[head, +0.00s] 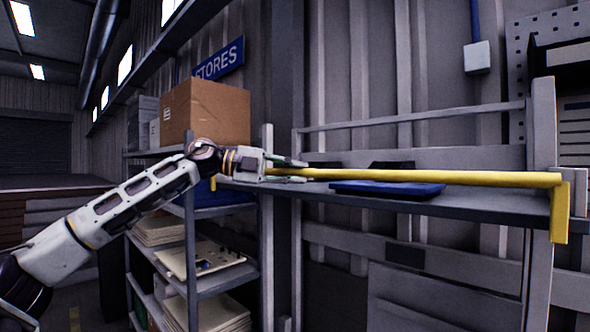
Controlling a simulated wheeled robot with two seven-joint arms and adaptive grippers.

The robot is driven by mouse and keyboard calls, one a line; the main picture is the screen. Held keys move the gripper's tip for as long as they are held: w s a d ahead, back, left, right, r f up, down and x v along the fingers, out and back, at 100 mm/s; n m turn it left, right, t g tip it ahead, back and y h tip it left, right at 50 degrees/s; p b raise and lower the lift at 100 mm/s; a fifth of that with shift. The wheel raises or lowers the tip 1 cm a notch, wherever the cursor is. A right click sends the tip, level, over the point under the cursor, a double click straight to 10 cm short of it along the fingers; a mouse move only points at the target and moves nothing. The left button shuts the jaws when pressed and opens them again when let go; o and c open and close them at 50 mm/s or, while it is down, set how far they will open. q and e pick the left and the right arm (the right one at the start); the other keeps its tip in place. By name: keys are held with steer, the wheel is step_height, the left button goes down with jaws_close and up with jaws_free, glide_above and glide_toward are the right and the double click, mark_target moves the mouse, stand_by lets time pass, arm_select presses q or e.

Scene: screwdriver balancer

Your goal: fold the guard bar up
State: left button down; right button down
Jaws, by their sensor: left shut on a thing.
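The guard bar (430,178) is a long yellow tube. It runs almost level across the front of the grey workbench, from my left gripper to a yellow bracket (560,212) on the right post. My left gripper (290,170) reaches in from the left and is shut on the bar's left end. The fingers hide part of that end. My right gripper is not in view.
A blue tray or mat (388,189) lies on the bench shelf (475,206) behind the bar. A shelf rack (192,250) with a cardboard box (205,111) and stacked boards stands at left. Grey posts frame the bench. Open space lies above the bar.

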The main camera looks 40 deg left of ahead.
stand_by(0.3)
arm_select(q)
steer(key=c, duration=1.4)
jaws_free()
steer(key=shift+w, duration=0.15)
steer(key=shift+o, duration=0.2)
steer(key=shift+a, duration=0.1)
steer(key=shift+v, duration=1.8)
steer(key=shift+s+a+r, duration=0.15)
steer(key=shift+s+a, duration=0.3)
steer(key=shift+s, duration=0.05)
steer(key=shift+v, duration=1)
steer(key=shift+s+a, duration=0.1)
steer(key=shift+a, duration=0.1)
